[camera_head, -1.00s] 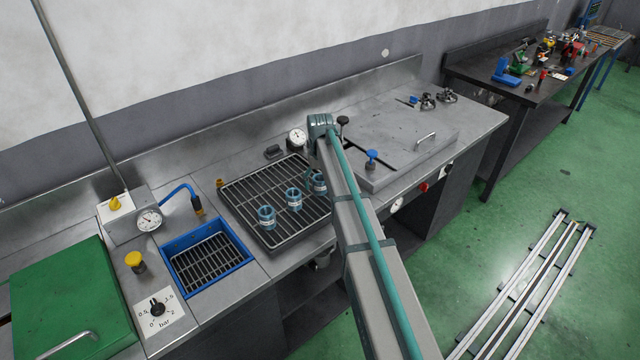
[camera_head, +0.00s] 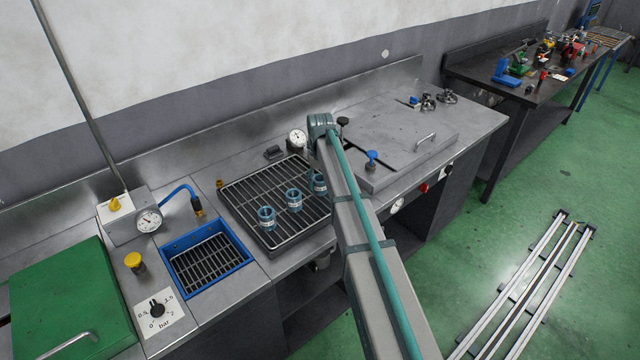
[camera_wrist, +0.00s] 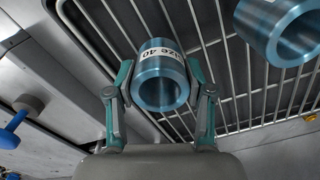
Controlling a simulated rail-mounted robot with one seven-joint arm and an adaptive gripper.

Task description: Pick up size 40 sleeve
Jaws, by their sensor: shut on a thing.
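The size 40 sleeve (camera_wrist: 160,80) is a blue metal ring with a white label reading "size 40". It stands on the wire rack (camera_wrist: 235,85) in the wrist view, between the two fingers of my gripper (camera_wrist: 160,92), which are shut on its sides. In the head view the sleeve (camera_head: 319,183) shows at the rack's right side, partly hidden by my arm. My gripper is hidden behind the arm there. A second blue sleeve (camera_wrist: 282,28) is at the upper right of the wrist view. Two other blue sleeves (camera_head: 293,199) (camera_head: 267,217) stand to the left.
A blue-framed basin (camera_head: 205,262) and a pressure gauge (camera_head: 149,221) lie left of the rack. A grey lid with a handle (camera_head: 405,140) and a blue-topped knob (camera_head: 371,158) stand to the right. A green lid (camera_head: 70,300) is at far left.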

